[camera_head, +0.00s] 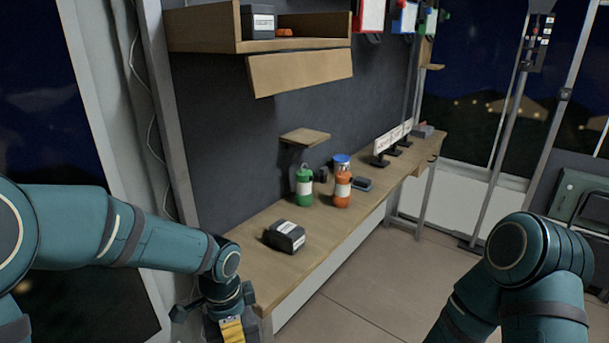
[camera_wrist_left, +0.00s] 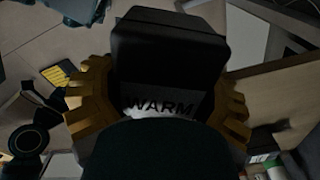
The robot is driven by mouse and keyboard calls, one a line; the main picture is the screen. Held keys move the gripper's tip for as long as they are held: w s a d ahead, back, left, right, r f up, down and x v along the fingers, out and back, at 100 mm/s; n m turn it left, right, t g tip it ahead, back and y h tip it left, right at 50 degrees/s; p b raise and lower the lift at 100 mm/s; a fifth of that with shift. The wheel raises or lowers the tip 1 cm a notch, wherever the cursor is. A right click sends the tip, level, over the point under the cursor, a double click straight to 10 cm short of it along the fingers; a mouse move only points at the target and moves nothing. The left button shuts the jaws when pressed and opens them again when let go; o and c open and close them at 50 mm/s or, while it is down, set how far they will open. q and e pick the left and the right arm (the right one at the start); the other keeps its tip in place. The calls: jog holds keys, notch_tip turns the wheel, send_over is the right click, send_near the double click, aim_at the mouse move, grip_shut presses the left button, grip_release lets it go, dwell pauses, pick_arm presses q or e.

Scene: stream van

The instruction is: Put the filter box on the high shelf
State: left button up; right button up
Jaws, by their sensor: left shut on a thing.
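My left gripper (camera_wrist_left: 160,108) is shut on a dark box (camera_wrist_left: 168,60) whose label reads "WARM" in the left wrist view. Its yellow-brown fingers press the box from both sides. In the head view my left gripper hangs low beside the near left end of the workbench, and the held box is mostly hidden or cut off there. The high shelf (camera_head: 203,46) is a wooden open-front box on the dark wall. A dark labelled box (camera_head: 258,22) and a small orange item (camera_head: 285,33) are in it. My right gripper is out of view.
On the workbench (camera_head: 262,268) stand another dark labelled box (camera_head: 285,237), a green bottle (camera_head: 304,187), an orange bottle (camera_head: 343,190) and a blue-lidded can (camera_head: 342,160). A small wooden ledge (camera_head: 305,137) juts from the wall above.

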pick_arm(q)
jog(key=f+n, duration=0.1)
jog(key=n, duration=0.2)
jog(key=w+a+f+n+b, duration=0.1)
jog(key=f+n, duration=0.1)
jog(key=n, duration=0.2)
jog(key=w+a+f+n+b, duration=0.1)
jog(key=f+n, duration=0.1)
jog(key=n, duration=0.2)
jog(key=shift+w+a, duration=0.1)
jog(key=shift+a, duration=0.15)
jog(key=s+f+n, duration=0.2)
jog(key=s+f, duration=0.2)
jog(key=f, duration=0.2)
jog(key=shift+a+f, duration=0.15)
jog(key=shift+a, duration=0.15)
